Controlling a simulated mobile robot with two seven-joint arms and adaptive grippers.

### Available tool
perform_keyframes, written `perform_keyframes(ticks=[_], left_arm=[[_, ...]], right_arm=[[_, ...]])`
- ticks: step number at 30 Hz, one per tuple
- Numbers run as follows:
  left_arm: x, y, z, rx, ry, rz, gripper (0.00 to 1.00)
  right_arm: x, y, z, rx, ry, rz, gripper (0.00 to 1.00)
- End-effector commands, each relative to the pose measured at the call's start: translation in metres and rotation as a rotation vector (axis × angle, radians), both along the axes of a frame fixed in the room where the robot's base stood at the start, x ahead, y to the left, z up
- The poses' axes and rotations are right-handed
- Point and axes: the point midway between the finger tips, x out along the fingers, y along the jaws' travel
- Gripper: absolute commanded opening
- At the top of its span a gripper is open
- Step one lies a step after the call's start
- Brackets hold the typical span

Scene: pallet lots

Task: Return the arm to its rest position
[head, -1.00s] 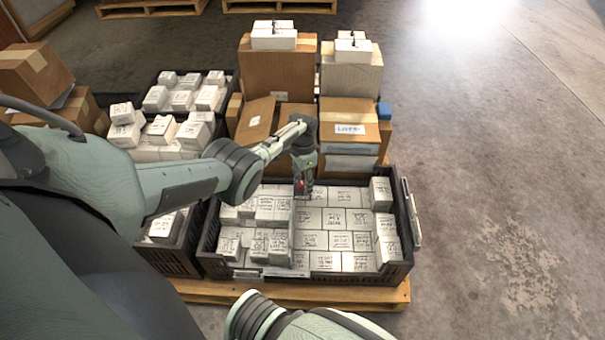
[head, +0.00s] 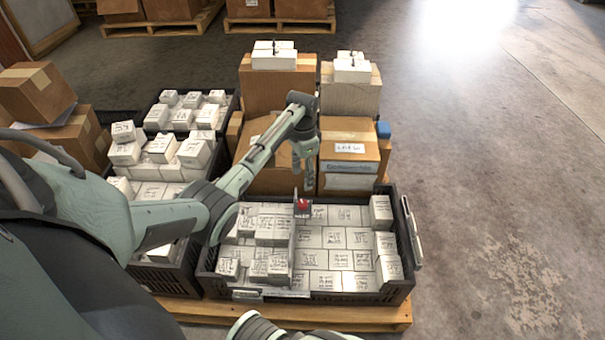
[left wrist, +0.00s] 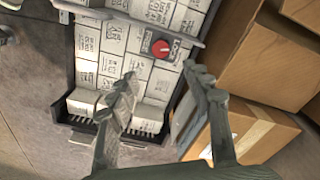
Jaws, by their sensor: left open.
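My left gripper (head: 304,184) hangs open and empty above the back edge of the front black crate (head: 310,290). A small dark device with a red knob (head: 303,204) sits just below it on the divider in that crate, apart from the fingers. In the left wrist view, both fingers (left wrist: 165,84) are spread with nothing between them, and the red knob (left wrist: 160,48) shows beyond them. My right gripper is out of view; only part of an arm of mine shows at the bottom of the head view.
White labelled boxes (head: 338,239) fill much of the front crate, stacked higher at its left. Tall cartons (head: 348,155) stand close behind the gripper. More crates of white boxes (head: 185,115) and brown cartons (head: 35,90) are at left. The floor at right (head: 490,220) is clear.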

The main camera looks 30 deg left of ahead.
Motion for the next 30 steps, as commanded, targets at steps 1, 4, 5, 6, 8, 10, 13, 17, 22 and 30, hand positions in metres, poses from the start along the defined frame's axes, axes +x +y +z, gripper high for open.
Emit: perform_keyframes(ticks=[1,4,5,6,8,10,13,17,22,30], left_arm=[[0.000,0.000,0.000,0.000,0.000,0.000,0.50],[0.000,0.000,0.000,0.000,0.000,0.000,0.50],[0.000,0.000,0.000,0.000,0.000,0.000,0.50],[0.000,0.000,0.000,0.000,0.000,0.000,0.50],[0.000,0.000,0.000,0.001,0.000,0.000,0.50],[0.000,0.000,0.000,0.001,0.000,0.000,0.50],[-0.002,0.000,-0.002,0.003,-0.001,0.001,0.50],[-0.021,-0.006,-0.016,0.026,-0.011,0.020,0.50],[-0.079,-0.025,-0.047,0.078,-0.062,0.083,0.50],[-0.194,-0.065,-0.054,0.104,-0.187,0.223,0.50]], right_arm=[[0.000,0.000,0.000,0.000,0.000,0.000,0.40],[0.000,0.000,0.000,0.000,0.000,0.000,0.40],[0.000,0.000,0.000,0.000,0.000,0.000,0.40],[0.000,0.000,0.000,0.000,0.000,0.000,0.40],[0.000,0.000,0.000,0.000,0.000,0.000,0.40],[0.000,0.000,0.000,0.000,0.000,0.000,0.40],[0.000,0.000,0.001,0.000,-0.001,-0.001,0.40],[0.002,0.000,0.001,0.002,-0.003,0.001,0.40],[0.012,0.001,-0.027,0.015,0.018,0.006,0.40],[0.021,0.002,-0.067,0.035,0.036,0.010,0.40]])
